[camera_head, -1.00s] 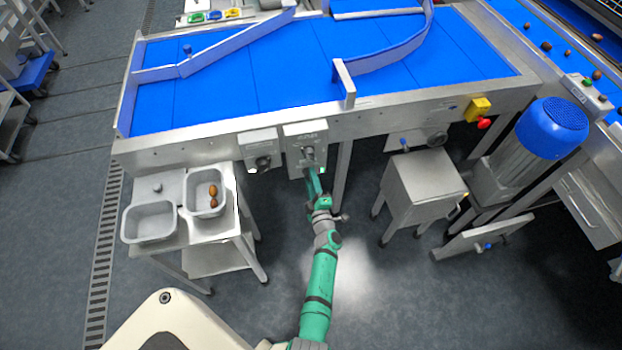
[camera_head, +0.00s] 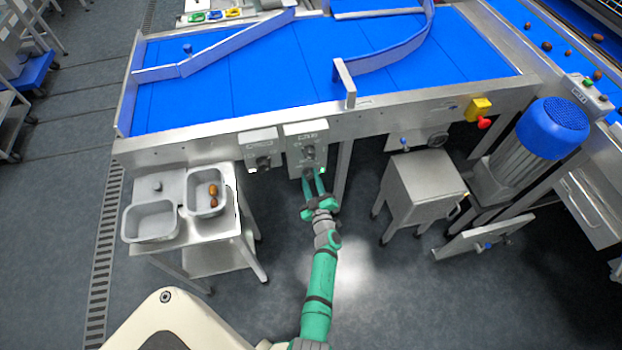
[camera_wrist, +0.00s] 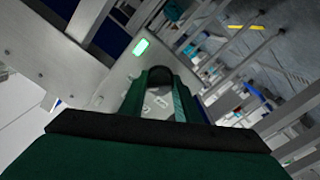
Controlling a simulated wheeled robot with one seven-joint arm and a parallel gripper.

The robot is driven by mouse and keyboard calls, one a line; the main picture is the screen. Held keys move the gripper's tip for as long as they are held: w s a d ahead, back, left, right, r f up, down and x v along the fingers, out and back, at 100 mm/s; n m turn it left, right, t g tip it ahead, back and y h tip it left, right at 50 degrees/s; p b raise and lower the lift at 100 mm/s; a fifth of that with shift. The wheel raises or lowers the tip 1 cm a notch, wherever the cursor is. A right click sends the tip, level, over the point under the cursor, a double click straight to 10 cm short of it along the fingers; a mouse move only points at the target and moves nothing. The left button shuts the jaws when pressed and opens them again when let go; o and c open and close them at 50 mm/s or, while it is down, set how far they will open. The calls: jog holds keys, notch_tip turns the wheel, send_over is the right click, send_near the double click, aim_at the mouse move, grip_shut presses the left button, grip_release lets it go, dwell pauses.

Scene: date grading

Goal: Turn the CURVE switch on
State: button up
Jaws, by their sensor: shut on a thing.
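Two grey switch boxes hang on the front of the blue-belted conveyor, a left box (camera_head: 261,143) and a right box (camera_head: 296,142). Their labels are too small to read, so I cannot tell which says CURVE. My green gripper (camera_head: 314,178) is at the lower part of the right box, its two fingers pointing at the panel. In the wrist view the fingers (camera_wrist: 162,92) sit around a dark switch knob (camera_wrist: 160,76), shut on it. A lit green lamp (camera_wrist: 141,47) shows beside it. The knob's exact angle is hard to see.
A cart with grey tubs (camera_head: 152,222) stands left of my arm, a few brown dates in one tub. A grey box stand (camera_head: 424,180) and a blue-capped motor (camera_head: 552,127) are to the right. Conveyor legs stand close to the gripper.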

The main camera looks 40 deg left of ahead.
jog(key=shift+d+f, duration=0.1)
jog(key=shift+d, duration=0.05)
jog(key=o, duration=1)
jog(key=shift+o, duration=0.2)
jog(key=shift+s, duration=0.1)
jog(key=v, duration=1)
jog(key=shift+s+d, duration=0.2)
jog(key=shift+s, duration=0.05)
jog(key=s+d+r+m+t+h, duration=0.3)
jog(key=s+d+r+m+h, duration=0.25)
jog(key=s+d, duration=0.45)
jog(key=s+d+r+m+t+h, duration=0.2)
jog(key=s+d+r+m+h, duration=0.3)
jog(key=s+d, duration=0.45)
jog(key=s+d+r+m+g+h, duration=0.1)
jog(key=s+d+r+m+h, duration=0.2)
jog(key=s+d+r+m, duration=0.3)
jog(key=s+d+r, duration=0.3)
jog(key=s+r, duration=0.2)
jog(key=r, duration=0.1)
jog(key=shift+d+r, duration=0.15)
jog(key=shift+d, duration=0.05)
